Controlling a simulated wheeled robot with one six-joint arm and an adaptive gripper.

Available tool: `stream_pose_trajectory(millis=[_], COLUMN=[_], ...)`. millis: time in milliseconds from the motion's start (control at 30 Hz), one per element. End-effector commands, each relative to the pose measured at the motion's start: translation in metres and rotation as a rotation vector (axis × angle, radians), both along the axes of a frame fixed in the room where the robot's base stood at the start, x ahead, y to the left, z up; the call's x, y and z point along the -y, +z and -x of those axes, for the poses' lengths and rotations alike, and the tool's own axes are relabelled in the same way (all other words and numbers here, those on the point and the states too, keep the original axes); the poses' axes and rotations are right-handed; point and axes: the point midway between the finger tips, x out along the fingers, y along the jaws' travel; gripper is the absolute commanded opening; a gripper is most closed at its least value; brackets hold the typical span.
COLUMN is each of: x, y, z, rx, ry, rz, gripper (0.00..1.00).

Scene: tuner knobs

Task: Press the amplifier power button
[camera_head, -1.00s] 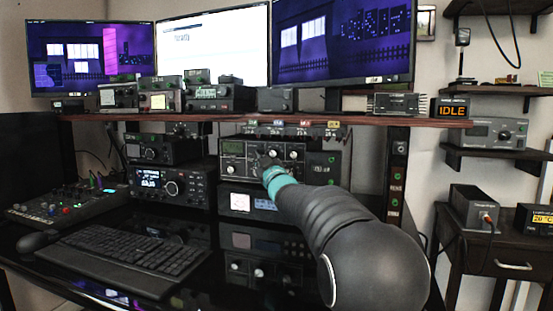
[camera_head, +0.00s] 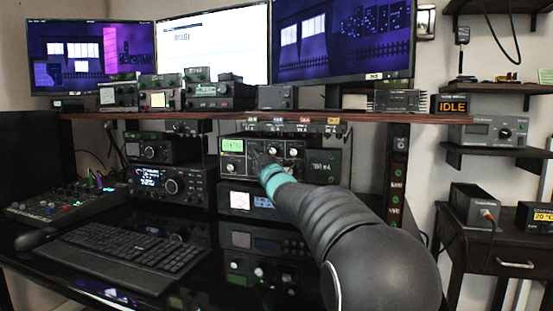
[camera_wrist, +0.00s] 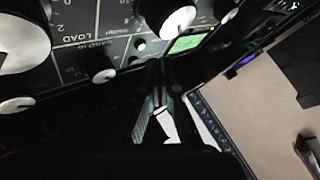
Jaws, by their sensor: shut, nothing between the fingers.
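The amplifier (camera_head: 297,165) is a dark box with white knobs, in the middle of the desk below the shelf. Its small display (camera_head: 232,145) glows green at its upper left. In the wrist view the fingertips (camera_wrist: 165,68) are near the green button and below the display. I cannot tell whether they touch the panel.
A shelf (camera_head: 200,115) runs just above the amplifier. Another radio (camera_head: 175,185) stands to its left, and a lower unit (camera_head: 240,199) sits underneath. A keyboard (camera_head: 125,245) lies on the glossy desk. A sign (camera_head: 453,105) at right reads "IDLE".

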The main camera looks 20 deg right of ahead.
Motion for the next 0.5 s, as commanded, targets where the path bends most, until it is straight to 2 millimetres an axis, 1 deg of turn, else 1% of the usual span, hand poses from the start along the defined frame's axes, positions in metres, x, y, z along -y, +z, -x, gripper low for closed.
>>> stream_pose_trajectory(millis=[33,500], x=[-0.003,-0.026], y=[-0.003,-0.003], z=[0.004,0.038], rx=[0.002,0.001], ry=[0.001,0.002], rz=[0.000,0.000], gripper=[0.00,0.00])
